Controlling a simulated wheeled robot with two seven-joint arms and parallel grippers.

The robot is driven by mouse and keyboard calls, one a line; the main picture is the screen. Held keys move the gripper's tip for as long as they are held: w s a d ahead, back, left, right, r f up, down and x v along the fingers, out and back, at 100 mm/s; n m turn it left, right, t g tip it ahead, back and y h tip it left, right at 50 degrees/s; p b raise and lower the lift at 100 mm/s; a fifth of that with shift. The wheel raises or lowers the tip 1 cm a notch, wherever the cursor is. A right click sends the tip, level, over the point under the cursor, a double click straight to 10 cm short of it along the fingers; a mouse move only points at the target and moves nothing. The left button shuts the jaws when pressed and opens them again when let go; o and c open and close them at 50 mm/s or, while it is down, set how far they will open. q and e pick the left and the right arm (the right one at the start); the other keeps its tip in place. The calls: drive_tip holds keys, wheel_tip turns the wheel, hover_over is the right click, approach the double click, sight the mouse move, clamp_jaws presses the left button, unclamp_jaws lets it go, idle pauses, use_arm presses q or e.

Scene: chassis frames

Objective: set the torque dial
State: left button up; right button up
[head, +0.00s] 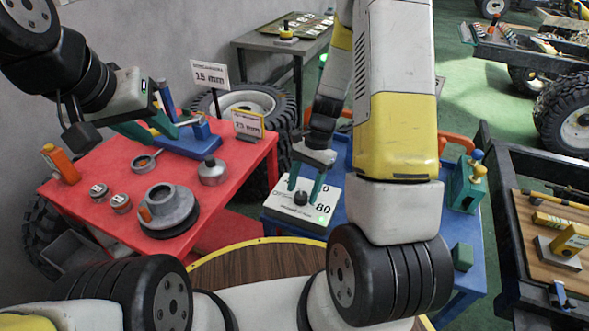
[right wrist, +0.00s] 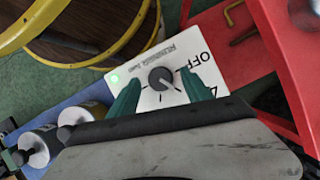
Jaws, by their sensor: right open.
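The torque dial is a dark round knob (right wrist: 161,79) on a white panel (right wrist: 212,58), which carries "OFF" lettering and a lit green lamp (right wrist: 114,80). In the head view the panel (head: 318,190) lies on the blue cart and shows "80", with the knob (head: 300,198) near its middle. My right gripper (right wrist: 161,91) is open, with one teal finger on each side of the knob. I cannot tell whether the fingers touch it. The knob's exact setting is too small to read. My left gripper (head: 148,127) is over the red table by a blue stand; its grip is unclear.
The red table (head: 100,217) holds the blue stand (head: 192,140), an orange bottle (head: 60,163), small tins and a round grey part (head: 166,207). Signs read "15 mm" (head: 209,75) and "25 mm" (head: 247,123). A teal vise (head: 467,185) stands on the blue cart's right.

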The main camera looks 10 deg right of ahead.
drive_tip(key=shift+s+a+f, duration=0.1)
drive_tip(key=shift+a+f, duration=0.05)
drive_tip(key=shift+f, duration=0.25)
clamp_jaws()
drive_tip(key=n+h, duration=0.1)
drive_tip(key=n, duration=0.2)
drive_tip(key=n+g, duration=0.1)
drive_tip(key=n, duration=0.1)
drive_tip(key=shift+a+n+h, duration=0.15)
drive_tip(key=shift+n+h, duration=0.25)
drive_tip(key=n+h, duration=0.2)
drive_tip(key=n, duration=0.4)
drive_tip(key=shift+a, duration=0.15)
drive_tip(key=shift+h, duration=0.3)
unclamp_jaws()
